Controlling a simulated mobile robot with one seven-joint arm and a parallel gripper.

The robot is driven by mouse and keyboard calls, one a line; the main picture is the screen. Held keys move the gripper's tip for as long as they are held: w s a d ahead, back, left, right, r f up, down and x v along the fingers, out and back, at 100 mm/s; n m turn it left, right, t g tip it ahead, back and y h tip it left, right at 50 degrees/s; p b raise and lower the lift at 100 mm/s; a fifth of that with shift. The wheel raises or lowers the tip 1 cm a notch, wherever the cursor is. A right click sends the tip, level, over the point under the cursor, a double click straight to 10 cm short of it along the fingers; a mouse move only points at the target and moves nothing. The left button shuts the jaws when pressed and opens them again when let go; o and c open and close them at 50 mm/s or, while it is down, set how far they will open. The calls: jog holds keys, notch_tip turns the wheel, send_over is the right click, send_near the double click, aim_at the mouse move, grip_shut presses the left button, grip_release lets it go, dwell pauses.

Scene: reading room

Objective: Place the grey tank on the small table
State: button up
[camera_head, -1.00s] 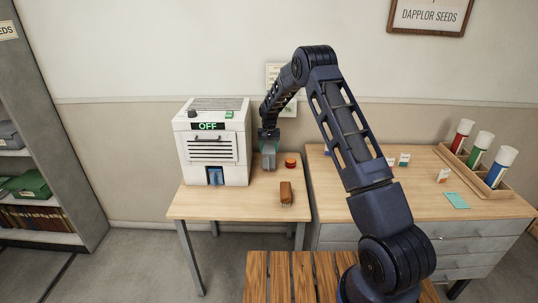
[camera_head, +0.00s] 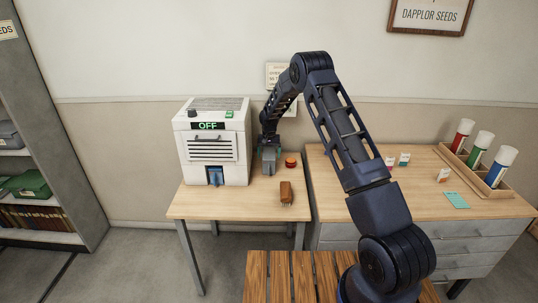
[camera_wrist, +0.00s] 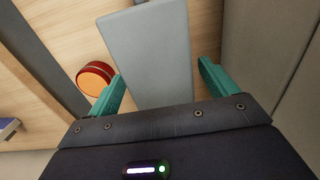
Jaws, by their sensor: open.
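The grey tank (camera_head: 268,165) is a plain box shape on the small wooden table (camera_head: 235,206), just right of the white machine. In the wrist view the tank (camera_wrist: 150,50) fills the middle, with wood table top on both sides. My gripper (camera_wrist: 161,84) is open, its green fingers one on each side of the tank's near end, with a small gap at the right finger. In the head view my gripper (camera_head: 269,143) is right above and behind the tank's top. The tank's underside is hidden, so its contact with the table cannot be seen.
The white machine (camera_head: 212,150) showing "OFF" stands left of the tank. A red round item (camera_head: 291,162) and a brown brush (camera_head: 286,193) are close by on the right. A drawer desk (camera_head: 400,205) with a tube rack (camera_head: 482,175) adjoins on the right.

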notch_tip(320, 180, up, 12)
jog(key=shift+r, duration=0.2)
dwell(0.4)
jog(key=s+d+r+t, duration=0.1)
jog(key=s+d+r, duration=0.85)
jog(key=r, duration=0.35)
jog(key=s+d+r+t, duration=0.1)
jog(key=s+d+r, duration=0.9)
jog(key=r, duration=0.4)
jog(key=s+d+r+t, duration=0.1)
jog(key=s+d+r, duration=0.15)
jog(key=s, duration=0.65)
jog(key=s+d+r, duration=0.2)
jog(key=s+d, duration=0.2)
jog(key=s, duration=0.6)
jog(key=s+d+f, duration=0.2)
jog(key=s, duration=0.6)
jog(key=s+d+f+t, duration=0.1)
jog(key=s+d+f, duration=0.1)
jog(key=s, duration=0.6)
jog(key=shift+f+t, duration=0.25)
jog(key=shift+t, duration=0.05)
